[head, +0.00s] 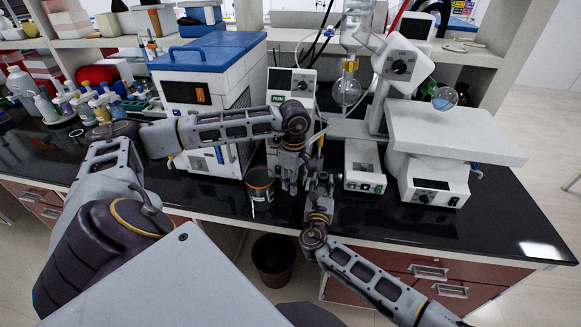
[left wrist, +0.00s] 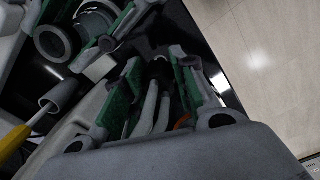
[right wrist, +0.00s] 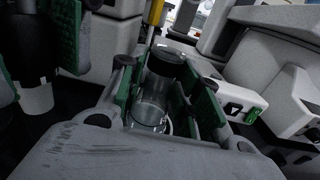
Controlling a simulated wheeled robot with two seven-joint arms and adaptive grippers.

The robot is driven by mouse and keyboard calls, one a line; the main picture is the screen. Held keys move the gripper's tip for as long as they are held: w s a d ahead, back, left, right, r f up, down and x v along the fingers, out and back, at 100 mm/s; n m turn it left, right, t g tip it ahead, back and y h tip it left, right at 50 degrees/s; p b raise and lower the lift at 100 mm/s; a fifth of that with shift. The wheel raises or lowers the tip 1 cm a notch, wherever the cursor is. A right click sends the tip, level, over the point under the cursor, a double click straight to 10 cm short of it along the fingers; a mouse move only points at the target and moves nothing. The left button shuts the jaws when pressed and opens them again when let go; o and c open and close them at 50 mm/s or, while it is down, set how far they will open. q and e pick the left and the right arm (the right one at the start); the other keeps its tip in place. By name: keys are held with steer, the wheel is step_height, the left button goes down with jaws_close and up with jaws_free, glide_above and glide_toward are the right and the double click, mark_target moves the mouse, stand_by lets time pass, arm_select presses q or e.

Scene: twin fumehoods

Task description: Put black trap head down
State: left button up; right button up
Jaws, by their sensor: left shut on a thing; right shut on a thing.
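My left gripper (head: 290,180) hangs fingers-down above the bench's front part. In the left wrist view its green-padded fingers (left wrist: 155,92) are closed around a dark piece with pale tubes (left wrist: 150,108), apparently the black trap head. The right wrist view shows the black body (right wrist: 25,35) beside those pads, with a pale cup-like end (right wrist: 36,97) below. My right gripper (head: 319,186) is just to the right, shut on a clear glass cylinder (right wrist: 152,98) with a dark rim. Fingers hide much of both pieces.
A dark container with an orange rim (head: 260,186) stands left of the grippers. A blue-topped chiller (head: 210,52), a white control box (head: 292,85), a small white unit (head: 363,165) and a rotary evaporator with a flask (head: 347,92) stand close around. The black bench (head: 480,218) is clear at right.

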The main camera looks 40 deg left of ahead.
arm_select(q)
steer(key=shift+f, duration=0.85)
steer(key=shift+f, duration=0.1)
steer(key=shift+f, duration=2.4)
steer(key=shift+f, duration=0.1)
steer(key=o, duration=1)
step_height(320, 180, up, 12)
steer(key=shift+r, duration=0.15)
